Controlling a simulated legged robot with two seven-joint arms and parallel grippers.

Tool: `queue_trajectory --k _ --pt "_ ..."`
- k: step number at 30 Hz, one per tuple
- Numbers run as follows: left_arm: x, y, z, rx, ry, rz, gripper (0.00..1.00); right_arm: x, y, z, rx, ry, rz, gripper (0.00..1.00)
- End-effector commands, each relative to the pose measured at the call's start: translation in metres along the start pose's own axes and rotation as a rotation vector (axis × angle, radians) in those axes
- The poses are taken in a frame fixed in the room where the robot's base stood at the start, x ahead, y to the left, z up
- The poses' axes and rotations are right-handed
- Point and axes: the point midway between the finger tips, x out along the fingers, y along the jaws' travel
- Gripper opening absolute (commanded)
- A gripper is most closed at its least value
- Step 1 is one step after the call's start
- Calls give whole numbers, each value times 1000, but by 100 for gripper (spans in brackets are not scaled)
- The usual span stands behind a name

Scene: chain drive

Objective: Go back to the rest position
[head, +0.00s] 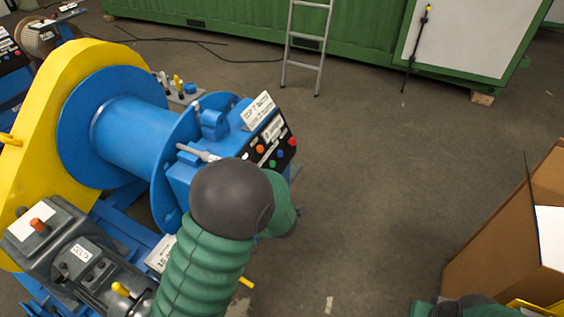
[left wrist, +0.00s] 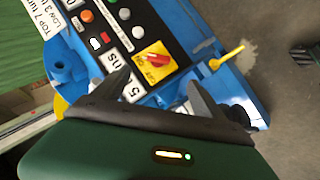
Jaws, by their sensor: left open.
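My left arm (head: 205,260), green and ribbed with a dark rounded joint, reaches up from the bottom of the head view in front of the blue winch machine (head: 128,125). Its gripper is hidden there behind the arm. In the left wrist view my left gripper (left wrist: 157,78) is open, its two dark fingers apart with nothing held. The fingers are near the control panel (left wrist: 125,28), around a red switch on a yellow plate (left wrist: 153,61); contact cannot be told. Part of my right arm (head: 465,307) shows at the bottom edge of the head view; its gripper is out of view.
A yellow guard (head: 85,58) and a grey lever box (head: 75,250) stand left of my arm. A cardboard box (head: 510,240) is at the right. A ladder (head: 305,45) leans on a green container (head: 240,30) at the back. The middle floor is clear.

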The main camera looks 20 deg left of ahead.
Motion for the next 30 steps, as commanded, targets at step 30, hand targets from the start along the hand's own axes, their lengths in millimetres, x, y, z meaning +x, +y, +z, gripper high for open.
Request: queue_trajectory --k 30 --pt "-170 -93 -36 1890 -711 84 81 -28 0 -7 0 0 0 36"
